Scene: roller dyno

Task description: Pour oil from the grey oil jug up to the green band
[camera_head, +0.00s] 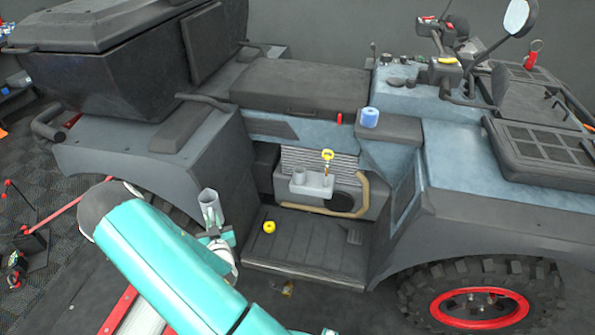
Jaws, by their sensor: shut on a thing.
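The grey oil jug (210,203) is a small open-topped vessel, upright or nearly so, left of the footwell. My gripper (221,236) is shut on it low down; my turquoise arm hides part of the grip. To the right, a light grey housing (312,185) with a round opening sits on the engine (345,202). A yellow-handled dipstick (327,156) stands up at this housing. The jug is apart from the housing. A yellow cap (269,227) lies on the black footwell floor (310,248). I cannot make out a green band or the oil level.
The grey-blue quad bike fills the view, with a black seat (300,80) above the engine and a rear fender (150,150) left of the jug. A blue roll (370,117) stands on the body. A tan hose (362,195) curves around the engine's right side.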

